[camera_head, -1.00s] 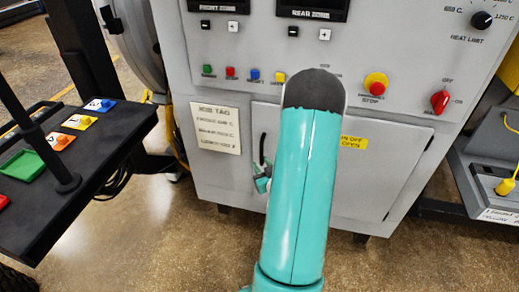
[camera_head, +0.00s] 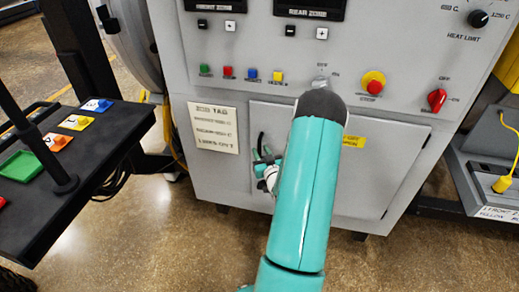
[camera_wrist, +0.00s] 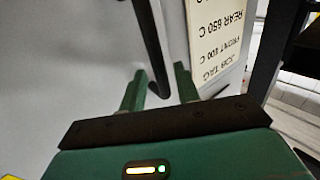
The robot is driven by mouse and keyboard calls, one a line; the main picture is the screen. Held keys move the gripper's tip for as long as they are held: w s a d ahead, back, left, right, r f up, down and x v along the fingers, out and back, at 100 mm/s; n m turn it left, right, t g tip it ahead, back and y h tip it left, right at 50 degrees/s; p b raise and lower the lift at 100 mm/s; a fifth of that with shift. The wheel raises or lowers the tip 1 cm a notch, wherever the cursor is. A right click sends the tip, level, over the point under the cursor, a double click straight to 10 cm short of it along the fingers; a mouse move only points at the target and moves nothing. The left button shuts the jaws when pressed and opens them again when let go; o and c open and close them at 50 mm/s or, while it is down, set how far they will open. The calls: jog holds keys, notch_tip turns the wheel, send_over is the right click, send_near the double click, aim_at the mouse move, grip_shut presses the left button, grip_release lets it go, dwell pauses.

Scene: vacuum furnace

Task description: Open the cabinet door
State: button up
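The grey cabinet door (camera_head: 385,185) is shut on the front of the furnace cabinet, partly hidden by my teal arm. Its dark bar handle (camera_head: 261,142) is at the door's left edge; the lower part is hidden by my gripper (camera_head: 264,164). In the wrist view, my gripper (camera_wrist: 160,88) has two green fingers standing apart. The black handle (camera_wrist: 150,45) runs down into the gap between them, with grey at its left. I cannot tell whether either finger touches it.
A job tag (camera_head: 215,128) is left of the door. Above are coloured buttons, a red emergency stop (camera_head: 373,82) and a red switch (camera_head: 437,99). A black table (camera_head: 100,140) stands at left; a grey unit with a yellow plug (camera_head: 503,184) is at right. Floor below is clear.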

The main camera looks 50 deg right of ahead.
jog(key=shift+x, duration=1.1)
jog(key=shift+c, duration=0.2)
grip_shut()
jog(key=shift+a, duration=0.15)
